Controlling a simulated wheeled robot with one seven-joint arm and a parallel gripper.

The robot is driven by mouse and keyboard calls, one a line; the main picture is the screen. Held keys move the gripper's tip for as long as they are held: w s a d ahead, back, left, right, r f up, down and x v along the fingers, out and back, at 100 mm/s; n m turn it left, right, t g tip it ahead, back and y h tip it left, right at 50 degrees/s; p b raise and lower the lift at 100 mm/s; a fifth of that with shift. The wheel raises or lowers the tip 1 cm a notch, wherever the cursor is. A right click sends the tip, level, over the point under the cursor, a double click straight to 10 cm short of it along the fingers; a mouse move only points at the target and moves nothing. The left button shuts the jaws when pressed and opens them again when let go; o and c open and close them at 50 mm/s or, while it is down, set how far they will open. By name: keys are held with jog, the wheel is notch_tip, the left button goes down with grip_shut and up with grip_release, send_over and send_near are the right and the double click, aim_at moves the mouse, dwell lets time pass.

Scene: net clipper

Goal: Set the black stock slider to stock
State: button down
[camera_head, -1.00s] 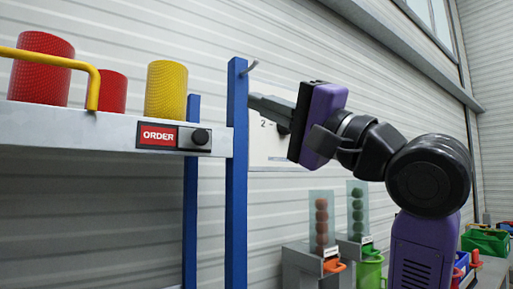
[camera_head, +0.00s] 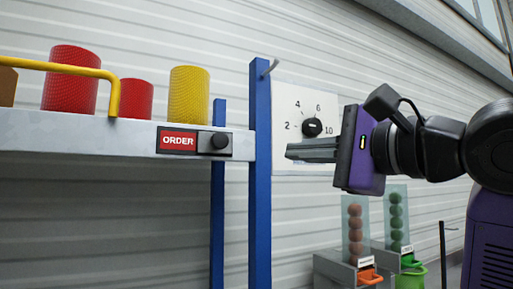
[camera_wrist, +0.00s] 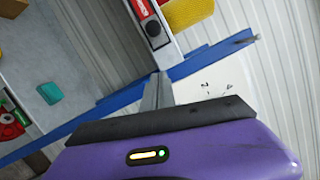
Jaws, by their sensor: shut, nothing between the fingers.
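In the wrist view the slider (camera_wrist: 154,29) is at the top, beyond the fingertips, with part of the red label (camera_wrist: 139,8). My gripper (camera_head: 288,152) is shut and empty. In the head view its fingers point left, to the right of the blue post and at about the slider's height. In the wrist view the gripper (camera_wrist: 159,76) is apart from the slider.
A blue post (camera_head: 260,180) with a hook stands between slider and gripper in the head view. Red and yellow cylinders (camera_head: 189,95) stand on the shelf behind a yellow rail (camera_head: 113,92). A white dial panel (camera_head: 290,100) is behind my gripper. Ball dispensers (camera_head: 356,240) stand below.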

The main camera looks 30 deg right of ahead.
aim_at(213, 143)
jog(key=p+x, duration=0.1)
jog(key=x, duration=0.2)
jog(key=a+p+x, duration=0.1)
jog(key=x, duration=0.3)
jog(key=a+p+x, duration=0.1)
jog(key=x, duration=0.2)
jog(key=shift+s+a+r, duration=0.1)
jog(key=shift+a+r, duration=0.15)
jog(key=shift+r, duration=0.15)
jog(key=shift+a, duration=0.65)
jog(key=shift+r, duration=0.1)
jog(key=shift+s+a+r+p, duration=0.1)
jog(key=shift+a+r+p, duration=0.25)
jog(key=shift+a, duration=0.25)
jog(key=shift+s+a+r+p, duration=0.1)
jog(key=shift+a+r+p, duration=0.25)
jog(key=shift+a, duration=0.25)
jog(key=shift+w+a+f+p, duration=0.1)
jog(key=shift+a+f+p, duration=0.15)
jog(key=shift+a, duration=0.3)
jog(key=shift+w+a+f+p, duration=0.1)
jog(key=shift+a+f+p, duration=0.15)
jog(key=shift+a, duration=0.3)
jog(key=shift+a+f, duration=0.1)
jog(key=shift+a, duration=0.65)
jog(key=shift+a+f, duration=0.15)
jog(key=shift+a, duration=0.6)
